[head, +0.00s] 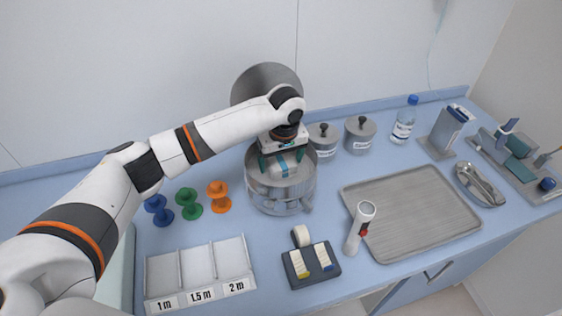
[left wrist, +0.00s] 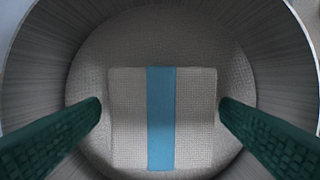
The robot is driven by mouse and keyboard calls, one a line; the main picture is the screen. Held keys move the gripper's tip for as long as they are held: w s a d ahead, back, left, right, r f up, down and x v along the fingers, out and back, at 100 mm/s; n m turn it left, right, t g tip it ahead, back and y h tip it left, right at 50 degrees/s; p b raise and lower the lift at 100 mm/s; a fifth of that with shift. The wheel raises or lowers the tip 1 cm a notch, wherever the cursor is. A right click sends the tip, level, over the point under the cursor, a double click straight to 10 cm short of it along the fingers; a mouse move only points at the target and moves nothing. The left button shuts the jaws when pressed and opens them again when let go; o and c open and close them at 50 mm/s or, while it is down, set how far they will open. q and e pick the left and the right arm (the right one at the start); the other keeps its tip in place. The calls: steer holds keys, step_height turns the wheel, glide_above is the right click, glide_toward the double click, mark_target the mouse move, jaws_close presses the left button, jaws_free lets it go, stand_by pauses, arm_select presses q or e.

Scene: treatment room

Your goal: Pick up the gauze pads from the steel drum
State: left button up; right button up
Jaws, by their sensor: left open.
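The steel drum (head: 281,197) stands on the blue counter with its round lid raised behind it. Inside it lie the gauze pads (head: 280,168), a pale stack with a blue band. In the left wrist view the gauze pads (left wrist: 190,120) lie at the bottom of the drum (left wrist: 270,45), with the blue band running down their middle. My left gripper (head: 283,163) points down into the drum's mouth. Its green fingers are open, one on each side of the pads, with gaps visible; in the left wrist view the left gripper (left wrist: 160,118) holds nothing. My right gripper is not in view.
Two lidded steel jars (head: 360,135) stand behind and right of the drum. A steel tray (head: 410,213) and a white cylinder (head: 359,228) are to the right. Blue, green and orange spools (head: 219,197) stand left. A labelled compartment tray (head: 200,272) and a dark block (head: 311,265) lie in front.

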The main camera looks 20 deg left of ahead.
arm_select(q)
steer(key=shift+w+f, duration=0.1)
steer(key=shift+f, duration=0.35)
steer(key=shift+c, duration=0.5)
steer(key=c, duration=0.9)
steer(key=shift+r, duration=0.1)
steer(key=shift+c, duration=0.2)
